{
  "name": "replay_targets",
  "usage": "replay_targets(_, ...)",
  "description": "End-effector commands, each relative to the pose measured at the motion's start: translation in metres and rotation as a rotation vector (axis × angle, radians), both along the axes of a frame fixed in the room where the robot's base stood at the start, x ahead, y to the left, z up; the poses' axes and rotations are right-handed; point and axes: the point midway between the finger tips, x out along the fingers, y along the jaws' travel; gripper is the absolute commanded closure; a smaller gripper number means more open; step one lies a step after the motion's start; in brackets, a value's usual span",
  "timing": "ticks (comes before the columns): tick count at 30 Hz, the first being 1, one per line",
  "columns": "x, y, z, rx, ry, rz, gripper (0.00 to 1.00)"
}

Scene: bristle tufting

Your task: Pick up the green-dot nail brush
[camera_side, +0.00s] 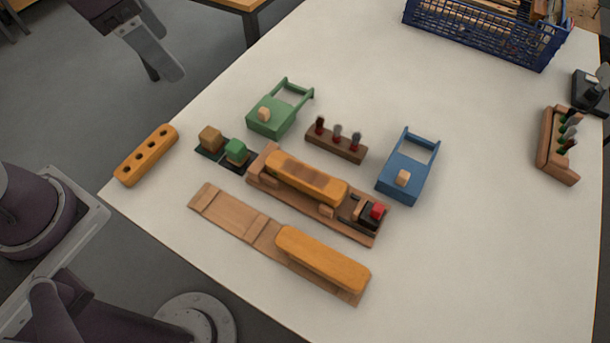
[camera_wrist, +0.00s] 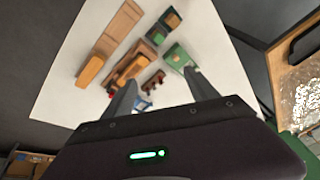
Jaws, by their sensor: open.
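I see no green dot on any wooden piece, so I cannot tell which is the green-dot nail brush. One long orange-brown wooden block (camera_side: 338,262) lies on a flat wooden board (camera_side: 225,212). Another, with a darker middle (camera_side: 290,176), sits in a wooden fixture (camera_side: 262,186) with a red button (camera_side: 377,211). A block with several dark holes (camera_side: 146,155) lies by the table's left edge. My gripper (camera_wrist: 160,80) is open and empty, its fingers apart. In the side view it shows at the upper left (camera_side: 160,72), well away from these pieces.
A green holder (camera_side: 270,117) and a blue holder (camera_side: 396,184) flank a small rack (camera_side: 335,147) of red-ended tools. Beside the fixture is a dark tray (camera_side: 212,153) with tan and green cubes. A blue crate (camera_side: 485,38) and wooden rack (camera_side: 550,145) stand farther off. The right tabletop is mostly clear.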

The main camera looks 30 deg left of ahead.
Motion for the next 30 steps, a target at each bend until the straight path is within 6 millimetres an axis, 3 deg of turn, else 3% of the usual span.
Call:
replay_targets(3,0.053,-0.048,-0.051,0.081,0.1,-0.309,0.33)
replay_targets(6,0.082,-0.092,-0.111,0.132,0.17,-0.567,0.33)
replay_targets(9,0.093,-0.129,-0.171,0.166,0.221,-0.78,0.33)
replay_targets(12,0.092,-0.151,-0.216,0.183,0.255,-0.922,0.33)
replay_targets(16,0.09,-0.163,-0.242,0.192,0.272,-1.0,0.33)
replay_targets(27,0.088,-0.164,-0.303,0.192,0.277,-1.002,0.33)
replay_targets(30,0.089,-0.164,-0.312,0.192,0.275,-1.002,0.33)
